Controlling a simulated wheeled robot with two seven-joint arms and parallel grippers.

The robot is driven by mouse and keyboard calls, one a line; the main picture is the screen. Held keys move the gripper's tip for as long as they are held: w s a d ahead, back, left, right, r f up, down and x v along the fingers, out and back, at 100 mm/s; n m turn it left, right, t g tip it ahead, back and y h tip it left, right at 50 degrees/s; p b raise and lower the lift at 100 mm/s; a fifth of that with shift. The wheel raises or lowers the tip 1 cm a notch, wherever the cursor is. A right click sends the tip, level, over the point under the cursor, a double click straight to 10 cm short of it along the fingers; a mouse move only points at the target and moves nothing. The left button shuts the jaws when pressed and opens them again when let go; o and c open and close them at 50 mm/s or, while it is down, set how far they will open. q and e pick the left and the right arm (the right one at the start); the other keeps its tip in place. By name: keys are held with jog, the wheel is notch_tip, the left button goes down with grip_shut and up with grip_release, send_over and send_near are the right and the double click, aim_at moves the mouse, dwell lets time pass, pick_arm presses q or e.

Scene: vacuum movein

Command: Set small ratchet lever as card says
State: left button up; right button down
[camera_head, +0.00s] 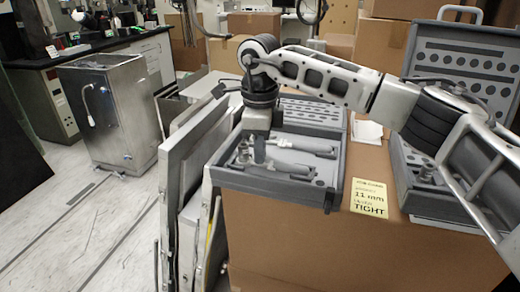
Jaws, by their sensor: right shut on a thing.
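The yellow card (369,198) lies on the cardboard box top, right of the open grey tool case (333,190). Its readable lines say "11 mm" and "TIGHT"; the smaller lines are too blurred to read. Two silver ratchet-like tools lie in the case, a back one (303,144) and a front one (291,169). My right gripper (258,158) points down into the case at their left ends. It is shut on what looks like the head end of the front tool, the small ratchet. The fingers hide the lever, so its setting cannot be seen. My left gripper is out of view.
A second open case (459,62) with a raised lid stands at the right, partly behind my right arm. The cardboard box (330,245) carries both cases. Flat panels (186,165) lean at its left. A metal cabinet (117,110) stands farther left, with open floor before it.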

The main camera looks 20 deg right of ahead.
jog(key=m, duration=0.3)
jog(key=shift+s+a, duration=0.1)
jog(key=m+b, duration=0.1)
jog(key=m, duration=0.2)
jog(key=shift+s+a, duration=0.1)
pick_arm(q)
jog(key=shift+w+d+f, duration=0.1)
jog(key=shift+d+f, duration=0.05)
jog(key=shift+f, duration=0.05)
pick_arm(e)
jog(key=shift+m, duration=0.7)
jog(key=c, duration=1.6)
grip_release()
jog(key=shift+o, duration=0.2)
notch_tip(320, 180, up, 16)
